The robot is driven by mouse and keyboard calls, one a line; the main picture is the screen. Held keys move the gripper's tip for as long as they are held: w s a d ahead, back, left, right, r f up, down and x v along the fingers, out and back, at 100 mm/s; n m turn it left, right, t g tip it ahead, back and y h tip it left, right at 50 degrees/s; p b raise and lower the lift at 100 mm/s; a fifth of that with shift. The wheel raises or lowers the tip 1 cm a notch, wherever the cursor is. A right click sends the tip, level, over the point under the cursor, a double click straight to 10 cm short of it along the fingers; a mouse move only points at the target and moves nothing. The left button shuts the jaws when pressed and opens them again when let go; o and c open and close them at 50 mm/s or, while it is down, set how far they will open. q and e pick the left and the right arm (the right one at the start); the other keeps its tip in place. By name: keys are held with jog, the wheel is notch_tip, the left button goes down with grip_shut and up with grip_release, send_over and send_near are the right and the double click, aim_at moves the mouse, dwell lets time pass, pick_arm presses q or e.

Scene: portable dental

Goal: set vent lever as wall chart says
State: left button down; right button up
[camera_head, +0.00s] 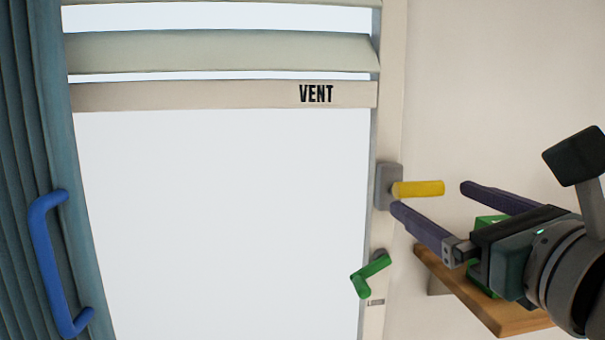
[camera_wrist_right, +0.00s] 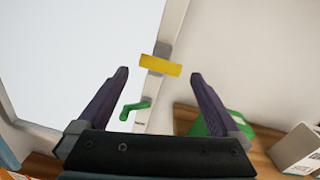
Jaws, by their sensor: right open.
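The vent lever is a yellow bar (camera_head: 418,188) on a grey mount (camera_head: 383,187) on the window frame's right side. In the head view it points right, about level. In the right wrist view the yellow lever (camera_wrist_right: 160,65) lies ahead, between and beyond the fingertips. My right gripper (camera_head: 430,196) is open, its two fingers apart near the lever, with nothing held. The word VENT (camera_head: 316,94) is on a window rail above. No wall chart shows in either view. My left gripper is not in view.
A green crank handle (camera_head: 370,276) sits on the frame below the lever, with a small label beside it. A wooden shelf (camera_head: 510,318) holding a green object (camera_head: 487,222) is under my right gripper. A blue handle (camera_head: 52,265) and teal curtain (camera_head: 30,120) are at left.

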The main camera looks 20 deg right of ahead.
aim_at(402, 183)
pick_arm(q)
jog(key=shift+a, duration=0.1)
pick_arm(e)
jog(key=w, duration=0.3)
jog(key=w+d, duration=0.1)
jog(key=w, duration=0.5)
jog(key=shift+d, duration=0.3)
